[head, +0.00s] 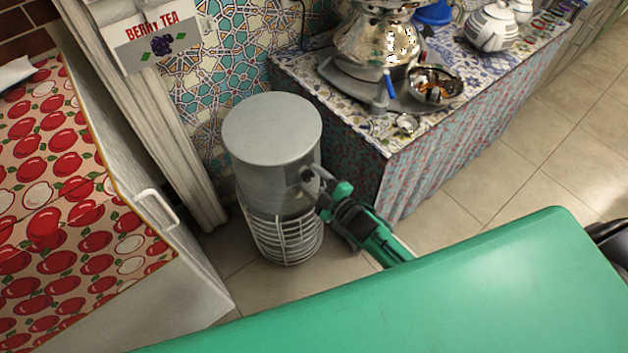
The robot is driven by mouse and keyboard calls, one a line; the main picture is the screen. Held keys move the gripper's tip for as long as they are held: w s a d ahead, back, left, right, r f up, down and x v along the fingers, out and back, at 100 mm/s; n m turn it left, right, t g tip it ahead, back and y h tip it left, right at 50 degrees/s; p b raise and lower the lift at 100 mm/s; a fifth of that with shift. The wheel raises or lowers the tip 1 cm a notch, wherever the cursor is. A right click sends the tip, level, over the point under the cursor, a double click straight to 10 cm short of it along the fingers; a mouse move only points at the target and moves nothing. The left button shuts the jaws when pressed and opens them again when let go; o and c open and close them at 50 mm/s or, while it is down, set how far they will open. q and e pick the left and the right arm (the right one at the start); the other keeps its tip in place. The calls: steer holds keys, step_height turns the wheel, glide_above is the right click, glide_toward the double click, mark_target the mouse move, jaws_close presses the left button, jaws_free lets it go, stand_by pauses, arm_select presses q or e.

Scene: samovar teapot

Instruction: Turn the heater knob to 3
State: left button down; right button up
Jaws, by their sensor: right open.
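The heater (270,130) is a grey metal cylinder with a flat round top and a white wire cage (287,240) around its lower part. It stands upright on the floor in the middle of the head view. My right gripper (309,183) is at the heater's right side, its fingers open and close to the side wall. A small dark part, perhaps the knob, shows between or behind the fingers. The fingers largely cover that spot, so I cannot tell whether they touch the knob. No number or setting is readable. My left gripper is not in view.
A cloth-covered counter (345,120) behind and right holds a samovar (375,40), a bowl (434,84) and a teapot (490,28). A white cabinet (195,285) with an apple-patterned top (60,200) stands left. Tiled floor (540,150) is clear at right.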

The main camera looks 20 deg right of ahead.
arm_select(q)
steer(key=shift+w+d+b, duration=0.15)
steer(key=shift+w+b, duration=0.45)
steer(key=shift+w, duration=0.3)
arm_select(e)
steer(key=v, duration=1.3)
steer(key=shift+s+d, duration=0.15)
steer(key=shift+s, duration=0.25)
steer(key=shift+c, duration=0.4)
